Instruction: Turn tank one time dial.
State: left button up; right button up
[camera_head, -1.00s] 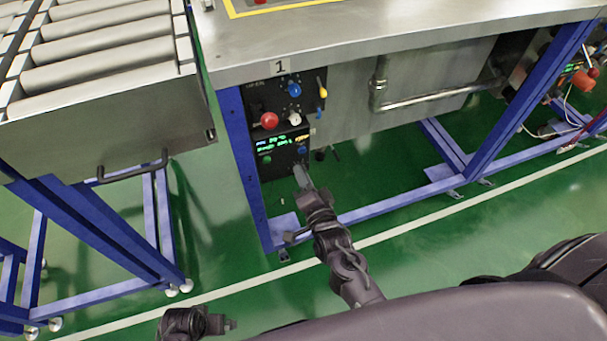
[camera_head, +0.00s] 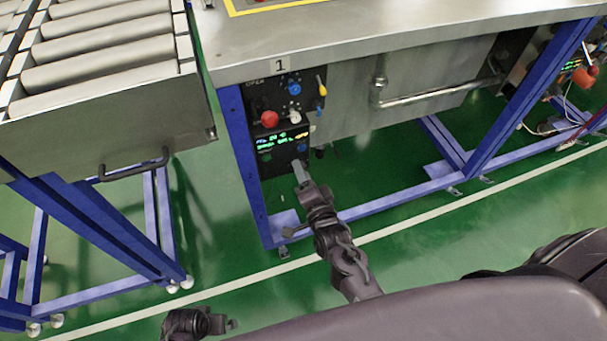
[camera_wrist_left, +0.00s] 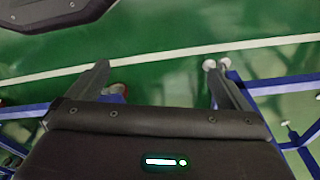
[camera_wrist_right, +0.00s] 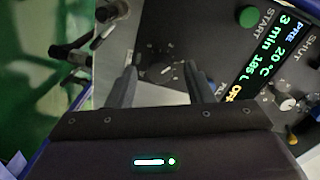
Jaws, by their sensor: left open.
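The tank one control panel (camera_head: 281,135) sits under the steel counter, below the "1" label (camera_head: 280,66). My right gripper (camera_head: 299,166) reaches its lower edge and hides the small dial there. In the right wrist view, the dark dial (camera_wrist_right: 164,71) with white scale marks shows between and beyond my right fingertips (camera_wrist_right: 158,74), which are apart. I cannot tell whether they touch it. The lit display (camera_wrist_right: 268,62) reads 20 °C, 3 min and 185 L. My left gripper (camera_head: 232,324) hangs low over the floor, open and empty; it also shows in the left wrist view (camera_wrist_left: 158,72).
A roller conveyor (camera_head: 100,80) is at the left. The green floor in front is clear.

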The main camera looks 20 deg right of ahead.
pick_arm(q)
jog(key=shift+s+a+f+p, duration=0.2)
jog(key=shift+f, duration=0.4)
jog(key=shift+s+a+f+p, duration=0.15)
jog(key=shift+s+f+p, duration=0.05)
jog(key=shift+f, duration=0.35)
pick_arm(e)
jog(key=s, duration=0.7)
jog(key=shift+s+r, duration=0.2)
jog(key=shift+s, duration=0.2)
pick_arm(q)
jog(key=shift+w, duration=0.1)
pick_arm(e)
jog(key=shift+d, duration=0.1)
